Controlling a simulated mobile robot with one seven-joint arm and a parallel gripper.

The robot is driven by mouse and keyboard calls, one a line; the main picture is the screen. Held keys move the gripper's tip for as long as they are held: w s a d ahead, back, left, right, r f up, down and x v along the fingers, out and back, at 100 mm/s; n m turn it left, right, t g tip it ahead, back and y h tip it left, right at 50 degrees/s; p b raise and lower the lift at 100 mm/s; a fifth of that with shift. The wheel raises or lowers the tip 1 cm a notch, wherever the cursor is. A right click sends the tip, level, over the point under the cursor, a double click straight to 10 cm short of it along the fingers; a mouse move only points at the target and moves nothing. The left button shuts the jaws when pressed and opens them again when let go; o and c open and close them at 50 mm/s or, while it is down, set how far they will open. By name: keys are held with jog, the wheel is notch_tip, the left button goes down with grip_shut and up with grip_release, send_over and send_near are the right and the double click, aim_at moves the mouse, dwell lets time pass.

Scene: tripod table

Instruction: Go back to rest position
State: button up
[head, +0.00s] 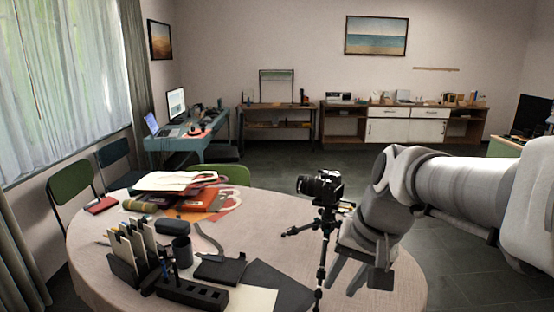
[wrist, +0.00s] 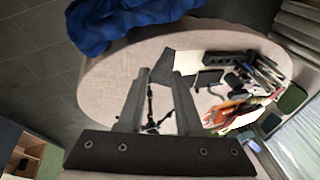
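My gripper (head: 345,281) hangs over the right side of the round table (head: 95,240), pointing down. Its two fingers are apart with nothing held between them; they also show spread in the wrist view (wrist: 160,76). A black camera (head: 320,186) sits on a black tripod (head: 324,235) just left of my gripper in the head view. The tripod's legs are splayed over the table. In the wrist view, parts of the tripod (wrist: 150,112) show between and beyond the fingers; whether they touch it cannot be told.
A black pen block (head: 192,294), an upright file holder (head: 133,252), a dark mug (head: 182,250) and papers crowd the table's left half. Green chairs (head: 72,183) stand around it. A blue cloth (wrist: 120,20) lies at the table edge in the wrist view.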

jog(key=s+d+r+n+t+h+p, duration=0.1)
jog(key=s+d+r+n+t+h, duration=0.1)
jog(key=s, duration=0.8)
jog(key=shift+d+n+t, duration=0.3)
jog(key=shift+d+n, duration=0.25)
jog(key=shift+n, duration=0.05)
